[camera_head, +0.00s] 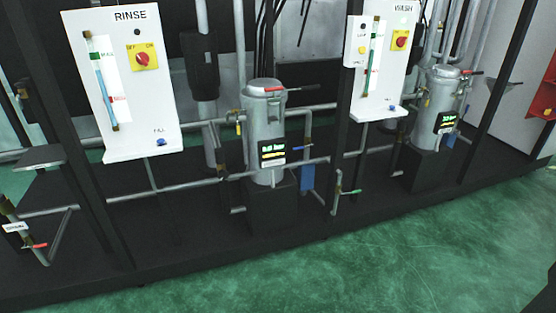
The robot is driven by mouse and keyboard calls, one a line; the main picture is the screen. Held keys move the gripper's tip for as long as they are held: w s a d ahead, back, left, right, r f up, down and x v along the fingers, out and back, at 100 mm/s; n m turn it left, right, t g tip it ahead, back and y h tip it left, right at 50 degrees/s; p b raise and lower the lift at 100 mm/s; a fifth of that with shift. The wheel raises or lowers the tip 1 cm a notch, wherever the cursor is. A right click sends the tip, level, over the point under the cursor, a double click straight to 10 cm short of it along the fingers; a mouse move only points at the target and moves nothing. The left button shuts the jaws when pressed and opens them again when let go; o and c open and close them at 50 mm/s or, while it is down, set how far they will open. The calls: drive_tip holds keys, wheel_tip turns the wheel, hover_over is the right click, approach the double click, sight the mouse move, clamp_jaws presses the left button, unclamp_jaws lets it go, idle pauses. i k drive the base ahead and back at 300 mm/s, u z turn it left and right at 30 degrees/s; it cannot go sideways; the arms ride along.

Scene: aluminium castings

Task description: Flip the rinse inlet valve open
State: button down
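The white RINSE panel (122,85) hangs at the left, with a red rotary switch on a yellow plate (143,57). A grey cylindrical housing (265,130) with a lit display stands right of it. Several small valve handles show on the pipes around it: a yellow one (238,127) at its left, a blue one (302,149) at its right, and a red one (40,246) at the far left. I cannot tell which is the rinse inlet valve; no readable label marks it. My gripper is not in view.
The white WASH panel (380,60), a second housing (437,105) and a green-handled valve (352,192) are at the right. Black frame posts (343,95) and grey pipes stand around the valves. The green floor (400,260) in front looks clear.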

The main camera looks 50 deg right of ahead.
sight(303, 147)
drive_tip(key=z, duration=0.55)
drive_tip(key=i, duration=0.85)
drive_tip(key=u, duration=0.15)
drive_tip(key=k, duration=0.9)
drive_tip(key=z, duration=0.3)
drive_tip(key=i, duration=0.2)
drive_tip(key=u, duration=0.15)
